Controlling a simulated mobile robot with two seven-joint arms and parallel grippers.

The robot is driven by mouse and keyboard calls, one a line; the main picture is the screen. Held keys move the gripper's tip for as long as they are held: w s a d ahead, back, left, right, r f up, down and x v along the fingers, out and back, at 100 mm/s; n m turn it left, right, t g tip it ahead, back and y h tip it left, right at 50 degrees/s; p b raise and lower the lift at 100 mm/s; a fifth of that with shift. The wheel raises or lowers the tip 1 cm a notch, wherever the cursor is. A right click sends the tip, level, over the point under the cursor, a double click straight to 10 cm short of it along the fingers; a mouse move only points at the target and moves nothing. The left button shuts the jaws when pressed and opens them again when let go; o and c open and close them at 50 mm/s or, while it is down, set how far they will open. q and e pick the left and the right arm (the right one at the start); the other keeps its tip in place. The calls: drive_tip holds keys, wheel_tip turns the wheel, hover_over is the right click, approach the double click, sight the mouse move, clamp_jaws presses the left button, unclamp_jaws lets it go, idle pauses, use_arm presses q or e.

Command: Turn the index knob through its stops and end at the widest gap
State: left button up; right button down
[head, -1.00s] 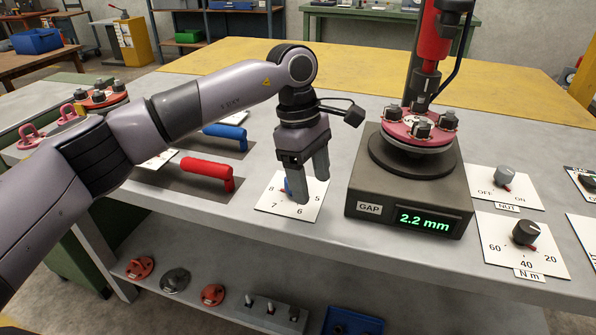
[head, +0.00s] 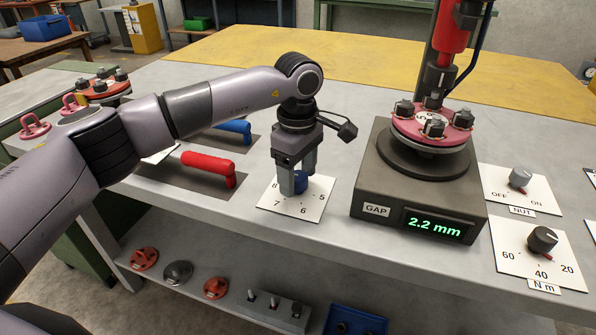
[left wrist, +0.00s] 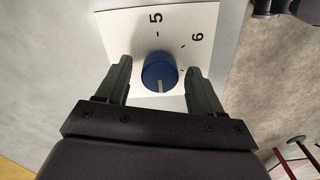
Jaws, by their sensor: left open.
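The blue index knob (head: 301,182) sits on a white dial card (head: 313,207) marked 5, 6, 7 and 8. My left gripper (head: 299,184) points down over it, open, with one finger on either side of the knob. In the left wrist view the knob (left wrist: 160,71) stands between the spread fingers (left wrist: 162,77), with a gap visible at each side. Its white line points toward the gripper's palm, away from the 5 and 6. The gap display (head: 433,225) reads 2.2 mm. A red flanged spool (head: 433,125) with black clamps sits on the gauge base. My right gripper does not show.
A red handle (head: 208,165) and a blue handle (head: 234,129) lie left of the dial. The NUT knob (head: 520,178) and N m knob (head: 542,240) are at the right. The tall red tool (head: 452,32) rises behind the spool.

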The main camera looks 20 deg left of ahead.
use_arm(q)
drive_tip(key=c, duration=1.1)
drive_tip(key=shift+o, duration=0.2)
drive_tip(key=shift+n, duration=0.3)
drive_tip(key=n, duration=1.1)
drive_tip(key=shift+n, duration=0.3)
drive_tip(key=n, duration=0.6)
drive_tip(key=n+p, duration=0.1)
drive_tip(key=n, duration=0.4)
drive_tip(key=shift+n, duration=0.3)
